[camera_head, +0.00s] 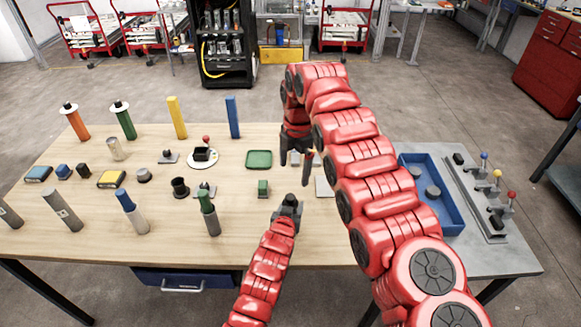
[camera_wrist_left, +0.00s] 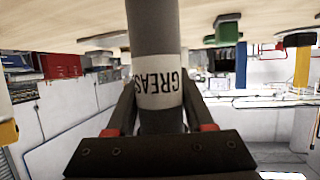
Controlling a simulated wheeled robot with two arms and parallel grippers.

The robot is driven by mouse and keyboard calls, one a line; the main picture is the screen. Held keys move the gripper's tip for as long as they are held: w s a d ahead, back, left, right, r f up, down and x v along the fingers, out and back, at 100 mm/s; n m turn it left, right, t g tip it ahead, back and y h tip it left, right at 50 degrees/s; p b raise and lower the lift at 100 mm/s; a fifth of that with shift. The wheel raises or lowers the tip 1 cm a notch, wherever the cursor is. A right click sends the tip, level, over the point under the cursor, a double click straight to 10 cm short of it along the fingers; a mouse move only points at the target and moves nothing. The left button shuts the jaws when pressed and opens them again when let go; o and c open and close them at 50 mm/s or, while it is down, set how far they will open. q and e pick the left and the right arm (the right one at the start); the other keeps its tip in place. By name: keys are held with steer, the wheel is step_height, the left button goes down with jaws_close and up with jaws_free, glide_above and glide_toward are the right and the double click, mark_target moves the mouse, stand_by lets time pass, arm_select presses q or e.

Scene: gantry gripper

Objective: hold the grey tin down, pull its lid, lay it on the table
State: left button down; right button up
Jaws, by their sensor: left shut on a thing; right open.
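The grey tin (camera_wrist_left: 152,35) fills the middle of the left wrist view, a cylinder with a white label reading "GREAS…", upside down in that picture. My left gripper (camera_wrist_left: 158,92) is shut on it, one finger on each side. The head view shows my left gripper (camera_head: 289,208) low over the front middle of the table; it largely hides the tin there. The lid cannot be made out clearly. My right gripper (camera_head: 296,158) is open and points down, behind the left one and apart from it.
A pale square plate (camera_head: 324,186) lies right of my left gripper, partly behind my right arm. A green block (camera_head: 263,188) and green tray (camera_head: 259,159) are to the left. A blue tray (camera_head: 447,208) is at right. Bottles and small parts crowd the left side.

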mark_target(291, 197)
steer(key=shift+n+h, duration=0.3)
steer(key=shift+n, duration=0.3)
steer(key=f, duration=0.7)
steer(key=a+f, duration=0.1)
steer(key=f, duration=0.3)
steer(key=shift+s+f, duration=0.15)
steer(key=shift+s, duration=0.1)
steer(key=shift+c, duration=0.2)
steer(key=c, duration=1.4)
steer(key=shift+o, duration=0.2)
steer(key=shift+r, duration=1.5)
steer(key=shift+r, duration=0.15)
steer(key=shift+r, duration=1.4)
